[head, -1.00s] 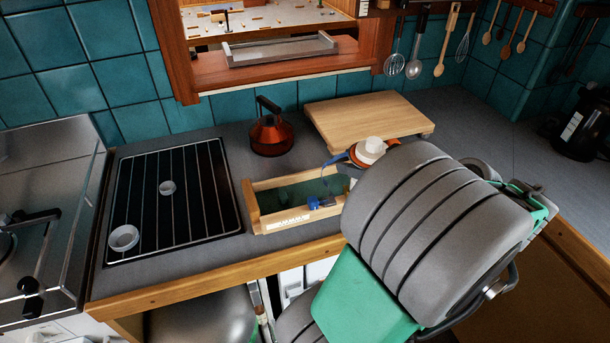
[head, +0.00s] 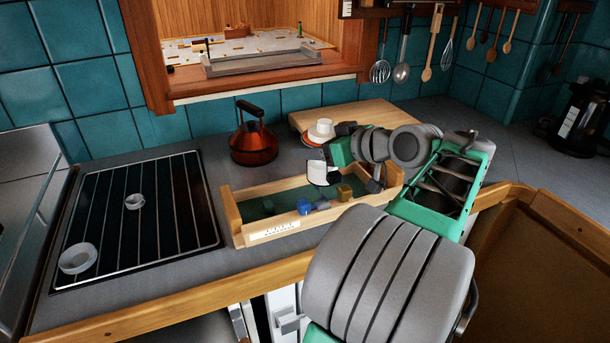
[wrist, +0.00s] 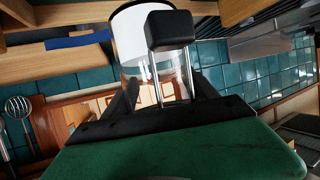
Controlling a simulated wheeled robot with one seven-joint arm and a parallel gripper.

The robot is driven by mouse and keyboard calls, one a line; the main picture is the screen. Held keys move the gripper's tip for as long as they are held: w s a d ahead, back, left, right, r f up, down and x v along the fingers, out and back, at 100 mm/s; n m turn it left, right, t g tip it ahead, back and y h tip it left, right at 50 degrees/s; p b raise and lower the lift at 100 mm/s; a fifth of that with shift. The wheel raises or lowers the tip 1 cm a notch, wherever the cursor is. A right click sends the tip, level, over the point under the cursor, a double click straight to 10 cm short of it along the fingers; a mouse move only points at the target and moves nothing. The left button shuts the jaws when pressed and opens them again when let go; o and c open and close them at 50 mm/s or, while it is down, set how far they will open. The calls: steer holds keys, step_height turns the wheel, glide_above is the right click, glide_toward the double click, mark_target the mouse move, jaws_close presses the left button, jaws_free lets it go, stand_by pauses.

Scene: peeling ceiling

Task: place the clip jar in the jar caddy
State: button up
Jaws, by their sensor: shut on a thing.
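The jar caddy (head: 240,235) is a long open wooden box with a green inside and a white label on its front, standing on the counter. The clip jar (head: 322,174), pale with a white part, shows above the caddy's middle, toward its back. My gripper (head: 338,152) is beside the jar and shut on it. In the wrist view the white and clear jar (wrist: 129,38) sits at the gripper (wrist: 160,75), partly hidden by a black finger block. Whether the jar touches the caddy cannot be told.
Small blue (head: 305,207) and yellow (head: 345,192) things show at the caddy. A red-brown kettle (head: 253,145) stands behind left, a cutting board (head: 375,113) behind, with a white cup (head: 321,131) near it. A black rack (head: 140,215) with two white dishes lies left.

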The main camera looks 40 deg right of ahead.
steer(key=w+f, duration=0.1)
steer(key=f, duration=0.1)
steer(key=w+f, duration=0.1)
steer(key=f, duration=0.1)
steer(key=w+f, duration=0.2)
steer(key=f, duration=0.1)
steer(key=shift+s+f, duration=0.1)
steer(key=shift+f, duration=0.25)
steer(key=shift+d+f, duration=0.1)
steer(key=o, duration=1.3)
steer(key=shift+f, duration=0.15)
steer(key=o, duration=0.5)
